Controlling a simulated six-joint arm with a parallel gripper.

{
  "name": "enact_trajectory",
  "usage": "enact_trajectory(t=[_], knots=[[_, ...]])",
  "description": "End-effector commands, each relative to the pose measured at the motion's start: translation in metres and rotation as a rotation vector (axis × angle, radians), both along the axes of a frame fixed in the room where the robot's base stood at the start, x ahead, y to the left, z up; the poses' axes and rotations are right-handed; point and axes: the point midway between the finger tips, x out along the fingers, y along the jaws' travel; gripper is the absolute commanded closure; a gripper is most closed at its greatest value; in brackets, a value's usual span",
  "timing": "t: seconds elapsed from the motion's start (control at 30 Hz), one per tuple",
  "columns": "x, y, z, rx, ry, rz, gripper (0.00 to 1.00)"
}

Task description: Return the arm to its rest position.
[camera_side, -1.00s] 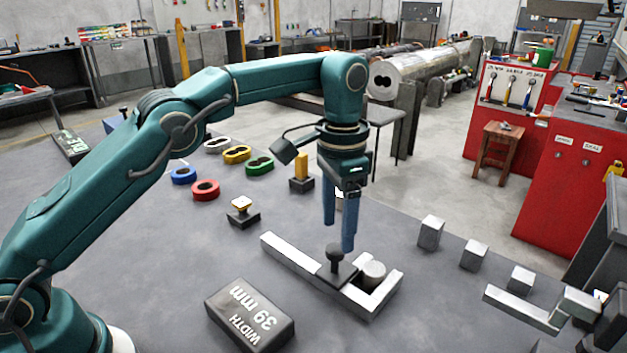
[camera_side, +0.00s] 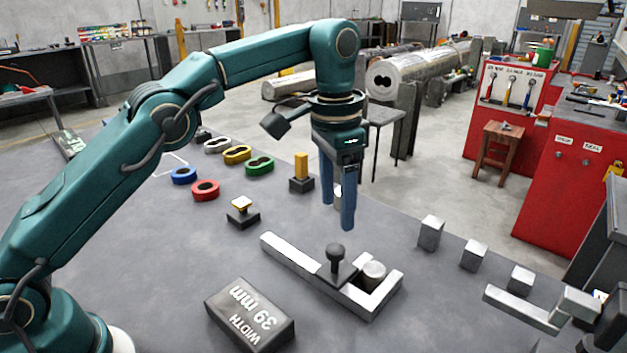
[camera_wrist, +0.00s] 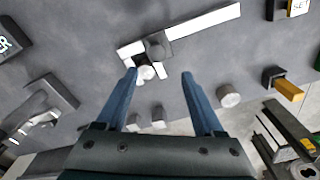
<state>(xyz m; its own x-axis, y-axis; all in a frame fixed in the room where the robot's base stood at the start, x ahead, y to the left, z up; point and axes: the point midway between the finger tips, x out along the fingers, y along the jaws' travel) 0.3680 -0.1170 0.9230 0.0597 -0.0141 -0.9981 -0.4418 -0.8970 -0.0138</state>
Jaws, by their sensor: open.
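My gripper (camera_side: 337,213) has two blue fingers and hangs pointing down above the grey table. It is open and empty. In the wrist view the fingers of my gripper (camera_wrist: 163,72) stand wide apart with nothing between them. Below it lies a silver L-shaped bracket (camera_side: 285,247) with a dark knobbed block (camera_side: 336,268) and a short silver cylinder (camera_side: 374,270) in its corner. The fingertips are clear above the knob. In the wrist view the bracket (camera_wrist: 205,20) lies beyond the fingertips.
A dark block marked "WIDTH 39 mm" (camera_side: 250,315) lies at the front. Several silver blocks, one here (camera_side: 431,232), stand at the right. Coloured rings, such as the red one (camera_side: 205,190), lie behind left, near a yellow peg (camera_side: 301,166). The air around my gripper is free.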

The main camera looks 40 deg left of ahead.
Motion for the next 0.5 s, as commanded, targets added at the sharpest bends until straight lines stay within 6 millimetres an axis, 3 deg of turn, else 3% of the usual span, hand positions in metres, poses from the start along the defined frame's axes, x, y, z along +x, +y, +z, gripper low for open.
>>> enact_trajectory(t=[0.2,0.5], knots=[[-0.024,0.021,0.063,-0.018,-0.101,0.048,0.31],[-0.079,0.047,0.106,-0.042,-0.224,0.148,0.31]])
